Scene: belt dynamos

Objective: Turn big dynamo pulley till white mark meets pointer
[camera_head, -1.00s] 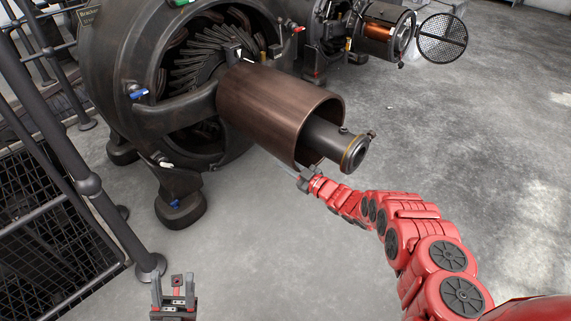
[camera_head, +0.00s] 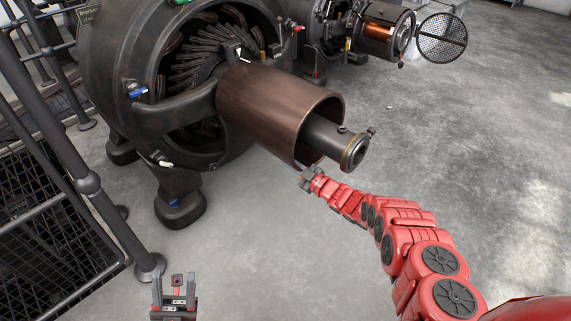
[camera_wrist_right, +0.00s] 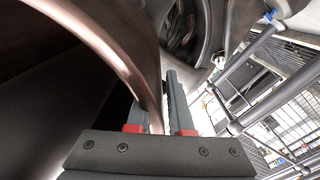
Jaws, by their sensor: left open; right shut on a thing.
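The big dynamo pulley (camera_head: 270,105), a wide brown-bronze drum, sticks out from the front of the large dark dynamo. A small pointer (camera_head: 238,54) with a pale tip stands at the pulley's inner edge, at the top. I cannot make out the white mark on the drum clearly. My right gripper (camera_head: 303,176) is at the lower front rim of the pulley. In the right wrist view the rim (camera_wrist_right: 140,62) runs down between the fingers of the gripper (camera_wrist_right: 160,110), which is shut on it. My left gripper (camera_head: 175,284) is open and empty at the bottom left, apart from the dynamo.
A dark shaft end (camera_head: 340,146) protrudes from the pulley's middle. Dark railings (camera_head: 75,150) stand on the left. A smaller dynamo with a copper part (camera_head: 378,36) and a mesh disc (camera_head: 443,38) stands behind. The grey floor on the right is clear.

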